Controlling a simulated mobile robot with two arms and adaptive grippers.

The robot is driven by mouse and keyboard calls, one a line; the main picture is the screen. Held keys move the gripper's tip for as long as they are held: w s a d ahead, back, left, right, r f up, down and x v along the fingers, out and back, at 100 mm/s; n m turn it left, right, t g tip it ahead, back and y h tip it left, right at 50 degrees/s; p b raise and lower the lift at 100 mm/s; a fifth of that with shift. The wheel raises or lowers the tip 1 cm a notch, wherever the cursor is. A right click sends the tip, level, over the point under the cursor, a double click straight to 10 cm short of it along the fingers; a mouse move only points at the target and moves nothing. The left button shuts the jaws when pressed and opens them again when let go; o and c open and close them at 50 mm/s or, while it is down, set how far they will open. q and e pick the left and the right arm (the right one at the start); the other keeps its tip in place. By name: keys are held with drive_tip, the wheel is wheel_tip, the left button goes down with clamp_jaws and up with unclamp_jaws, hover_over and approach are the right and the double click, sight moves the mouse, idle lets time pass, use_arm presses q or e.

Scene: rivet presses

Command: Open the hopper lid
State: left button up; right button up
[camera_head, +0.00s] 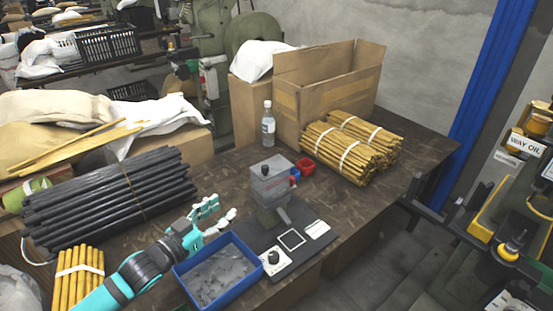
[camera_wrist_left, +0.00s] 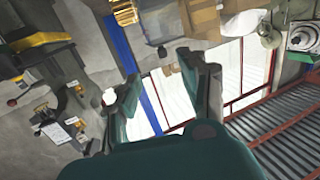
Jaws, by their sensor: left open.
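The grey hopper (camera_head: 270,189) stands upright on the dark base plate (camera_head: 322,254) of a small device on the wooden table. My right gripper is not in view.
A blue bin (camera_head: 238,292) of grey parts sits in front of my left gripper. Black rods (camera_head: 105,192) lie to the left. A small red bin (camera_head: 306,165), a bottle (camera_head: 268,128), a cardboard box (camera_head: 330,75) and yellow rod bundles (camera_head: 335,152) stand behind the hopper.

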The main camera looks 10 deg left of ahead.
use_arm(q)
drive_tip(key=w+r, duration=0.2)
approach(265, 166)
drive_tip(key=shift+t+h, duration=0.3)
drive_tip(key=shift+h, duration=0.1)
drive_tip(key=x, duration=0.2)
drive_tip(key=p+x, duration=0.1)
drive_tip(key=x, duration=0.2)
drive_tip(key=p+x, duration=0.1)
drive_tip(key=x, duration=0.2)
drive_tip(key=shift+w+f, duration=0.3)
drive_tip(key=shift+f, duration=0.1)
drive_tip(key=shift+w+d+f, duration=0.1)
drive_tip(key=shift+w+d, duration=0.15)
drive_tip(key=shift+w, duration=0.35)
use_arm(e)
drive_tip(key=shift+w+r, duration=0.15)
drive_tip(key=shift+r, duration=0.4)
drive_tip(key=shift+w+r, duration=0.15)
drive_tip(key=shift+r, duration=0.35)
use_arm(q)
drive_tip(key=shift+c, duration=0.2)
clamp_jaws()
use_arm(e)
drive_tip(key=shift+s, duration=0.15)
